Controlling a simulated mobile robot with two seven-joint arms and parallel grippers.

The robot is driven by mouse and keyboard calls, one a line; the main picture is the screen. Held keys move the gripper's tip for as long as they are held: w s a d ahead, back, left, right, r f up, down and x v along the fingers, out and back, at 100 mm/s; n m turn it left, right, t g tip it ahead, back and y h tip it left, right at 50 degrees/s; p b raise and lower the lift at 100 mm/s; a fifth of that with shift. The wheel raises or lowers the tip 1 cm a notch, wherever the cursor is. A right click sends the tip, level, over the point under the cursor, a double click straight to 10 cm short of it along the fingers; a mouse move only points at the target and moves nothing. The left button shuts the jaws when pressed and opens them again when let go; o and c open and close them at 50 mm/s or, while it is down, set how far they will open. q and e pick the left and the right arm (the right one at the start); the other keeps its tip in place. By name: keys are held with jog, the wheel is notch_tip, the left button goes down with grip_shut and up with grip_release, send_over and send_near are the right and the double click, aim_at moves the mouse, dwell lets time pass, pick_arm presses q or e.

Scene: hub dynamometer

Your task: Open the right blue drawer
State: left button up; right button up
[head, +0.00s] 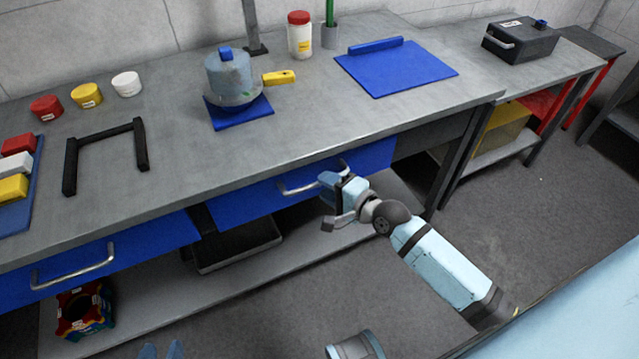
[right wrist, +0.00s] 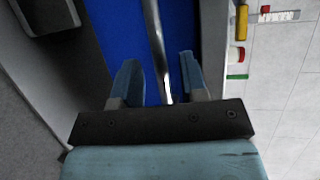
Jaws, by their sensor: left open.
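The right blue drawer (head: 262,199) sits under the workbench top, its front close beneath the edge, and looks closed. Its curved metal handle (head: 297,188) is partly hidden by my right gripper (head: 332,190), which is at the handle's right end. In the right wrist view, the handle bar (right wrist: 157,45) runs between the two separated fingers of the right gripper (right wrist: 160,80), against the blue drawer front (right wrist: 118,30). Contact with either finger cannot be made out. My left gripper (head: 162,351) shows only its fingertips at the bottom edge, apart and empty, away from the drawer.
The left blue drawer (head: 130,252) has its own handle (head: 75,268). A lower shelf (head: 290,250) holds a dark tray (head: 235,247) and a colourful box (head: 84,312). On the bench (head: 205,165) stand a pot (head: 230,78) and a black frame (head: 105,133). Floor in front is clear.

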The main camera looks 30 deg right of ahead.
jog(key=shift+x, duration=1.5)
jog(key=shift+c, duration=0.5)
grip_shut()
jog(key=shift+s, duration=0.1)
